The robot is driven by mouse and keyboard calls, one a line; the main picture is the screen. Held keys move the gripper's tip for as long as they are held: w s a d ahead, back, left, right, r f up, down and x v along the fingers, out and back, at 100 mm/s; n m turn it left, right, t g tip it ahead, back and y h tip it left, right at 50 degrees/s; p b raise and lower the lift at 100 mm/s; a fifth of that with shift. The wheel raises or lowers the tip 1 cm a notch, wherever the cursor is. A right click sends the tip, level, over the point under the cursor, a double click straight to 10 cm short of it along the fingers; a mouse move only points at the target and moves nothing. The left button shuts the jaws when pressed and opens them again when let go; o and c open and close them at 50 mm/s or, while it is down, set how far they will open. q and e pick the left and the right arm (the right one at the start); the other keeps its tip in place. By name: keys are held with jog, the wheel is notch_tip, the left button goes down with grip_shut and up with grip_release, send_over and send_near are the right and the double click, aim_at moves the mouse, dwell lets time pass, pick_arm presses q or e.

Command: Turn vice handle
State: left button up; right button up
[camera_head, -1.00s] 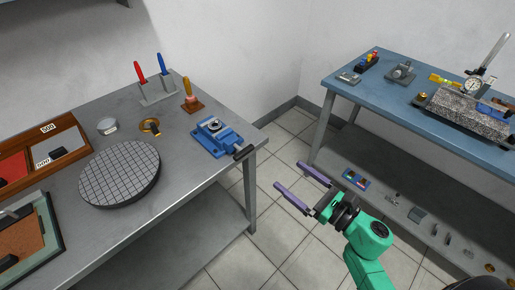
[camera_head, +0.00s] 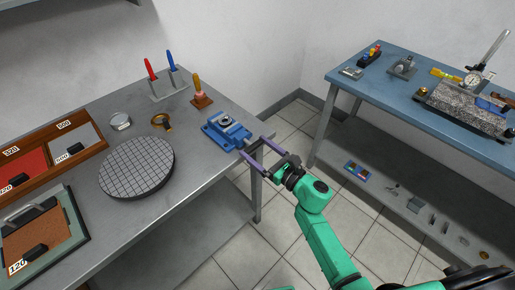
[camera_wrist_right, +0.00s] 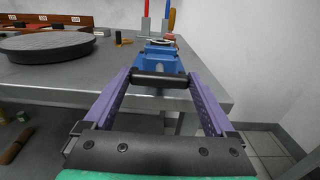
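The blue vice (camera_head: 225,131) sits near the right edge of the grey metal table, and it shows ahead of my gripper in the right wrist view (camera_wrist_right: 160,61). Its handle, a dark crossbar (camera_wrist_right: 160,79), lies level on the vice's near side. My right gripper (camera_head: 254,147) is open at the table edge, with its purple fingers pointing at the vice. In the right wrist view one finger is at each end of the crossbar. I cannot tell whether they touch it. My left gripper is not in view.
A round gridded plate (camera_head: 137,167), a brass ring (camera_head: 161,121), a wooden-handled tool (camera_head: 200,92) and a rack with red and blue handles (camera_head: 167,88) stand on the same table. A blue-topped bench (camera_head: 400,93) is at the right. Floor is clear between them.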

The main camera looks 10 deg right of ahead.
jog(key=shift+c, duration=1.3)
jog(key=shift+m, duration=0.3)
